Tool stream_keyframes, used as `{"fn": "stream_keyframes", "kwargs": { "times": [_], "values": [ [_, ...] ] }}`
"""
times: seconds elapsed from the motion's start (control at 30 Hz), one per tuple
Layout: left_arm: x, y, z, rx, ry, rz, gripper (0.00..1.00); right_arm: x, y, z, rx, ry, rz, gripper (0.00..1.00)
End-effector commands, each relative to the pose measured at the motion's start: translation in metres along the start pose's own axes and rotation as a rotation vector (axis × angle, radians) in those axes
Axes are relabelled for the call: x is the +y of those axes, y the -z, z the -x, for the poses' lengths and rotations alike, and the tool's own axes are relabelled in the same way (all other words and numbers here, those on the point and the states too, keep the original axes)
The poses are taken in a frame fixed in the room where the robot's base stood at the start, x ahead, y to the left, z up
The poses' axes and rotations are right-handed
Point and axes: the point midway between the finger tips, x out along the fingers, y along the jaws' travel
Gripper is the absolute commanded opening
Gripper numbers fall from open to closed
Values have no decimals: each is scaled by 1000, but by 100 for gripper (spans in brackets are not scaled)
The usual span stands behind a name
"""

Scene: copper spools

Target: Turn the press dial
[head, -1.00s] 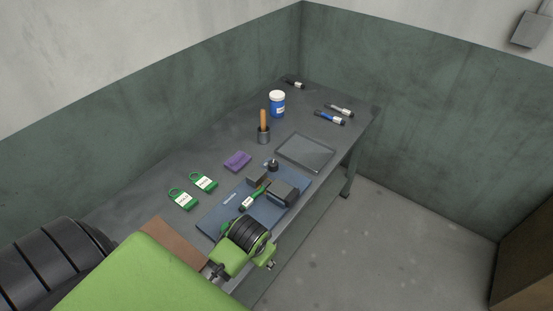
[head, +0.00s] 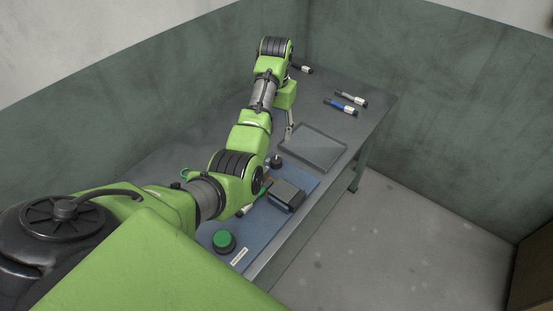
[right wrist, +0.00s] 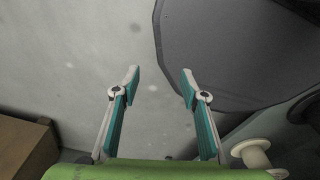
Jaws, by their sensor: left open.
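A small black knob (head: 277,161), which looks like the press dial, stands at the far end of the blue panel (head: 247,228). The dark grey press block (head: 288,191) is on the same panel, nearer to me. My left gripper (head: 289,134) hangs just beyond the knob in the head view, beside the grey tray, apart from the knob. It is open and small in the picture, and I see nothing in it. My right gripper (right wrist: 160,82) is open and empty in the right wrist view, with pale floor beyond it.
A grey tray (head: 313,147) lies right of my left gripper. A green button (head: 224,241) is at the panel's near end. Several markers (head: 341,107) lie at the far end. My left arm covers much of the table's left side. A white spool (right wrist: 250,154) shows in the right wrist view.

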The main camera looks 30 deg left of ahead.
Motion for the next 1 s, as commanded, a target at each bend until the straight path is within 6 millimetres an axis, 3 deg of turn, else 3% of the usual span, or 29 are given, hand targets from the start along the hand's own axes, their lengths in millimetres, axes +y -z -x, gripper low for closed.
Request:
{"fn": "stream_keyframes", "kwargs": {
  "times": [0.13, 0.27, 0.7, 1.0],
  "values": [
    [2, 3, 0, -9, -14, 1, 45, 2, -2, -5, -2, -3, 1, 40],
    [2, 2, -12, -11, -14, 1, 45, 6, -3, -1, -4, -7, 3, 40],
    [3, 1, -103, -10, -13, 2, 45, 10, -9, 6, -13, -11, 5, 40],
    [3, 2, -132, -6, -13, 3, 45, 8, -7, 4, -11, -9, 4, 40]
  ]
}}
